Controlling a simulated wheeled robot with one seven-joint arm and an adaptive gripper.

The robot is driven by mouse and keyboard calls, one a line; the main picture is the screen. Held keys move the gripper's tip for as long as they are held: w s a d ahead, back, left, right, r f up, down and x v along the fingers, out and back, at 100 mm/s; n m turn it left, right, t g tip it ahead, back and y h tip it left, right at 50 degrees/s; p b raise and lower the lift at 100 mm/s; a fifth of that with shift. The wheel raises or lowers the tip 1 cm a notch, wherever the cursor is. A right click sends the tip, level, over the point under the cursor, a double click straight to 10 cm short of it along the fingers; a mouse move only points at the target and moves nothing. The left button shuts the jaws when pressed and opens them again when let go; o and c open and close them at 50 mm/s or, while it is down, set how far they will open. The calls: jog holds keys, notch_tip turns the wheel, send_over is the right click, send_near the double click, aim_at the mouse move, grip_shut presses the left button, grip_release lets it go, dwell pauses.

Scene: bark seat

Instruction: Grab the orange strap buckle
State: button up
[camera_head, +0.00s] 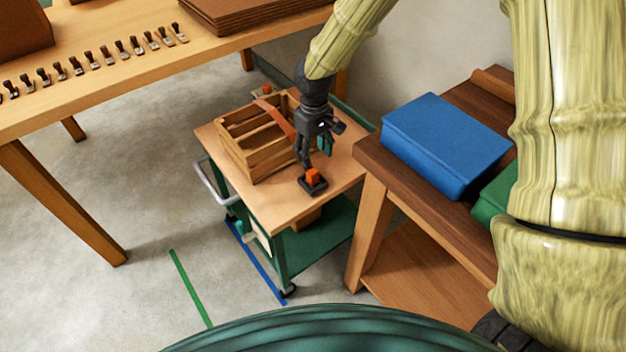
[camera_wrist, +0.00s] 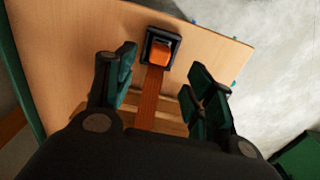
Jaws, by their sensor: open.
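The orange buckle (camera_head: 313,175) sits in a small black square holder (camera_head: 318,188) on the top of the wooden-topped cart (camera_head: 278,215). In the wrist view the buckle (camera_wrist: 161,51) shows at the top middle, with an orange strap (camera_wrist: 150,97) running from it down toward my palm. My gripper (camera_head: 316,158) is above and just behind the buckle, pointing down. In the wrist view my gripper (camera_wrist: 162,73) is open, one dark green-padded finger on each side of the strap. The buckle lies a little beyond the fingertips, and no contact shows.
A slatted wooden crate (camera_head: 255,145) stands on the cart beside my gripper, with the orange strap (camera_head: 275,115) across it. A shelf bench (camera_head: 385,170) at right holds a blue block (camera_head: 445,143). A long workbench (camera_head: 110,85) with several small metal clips is at left.

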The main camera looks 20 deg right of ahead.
aim_at(314, 172)
jog(key=shift+f, duration=4.7)
jog(key=shift+c, duration=0.2)
grip_shut()
jog(key=shift+r, duration=0.15)
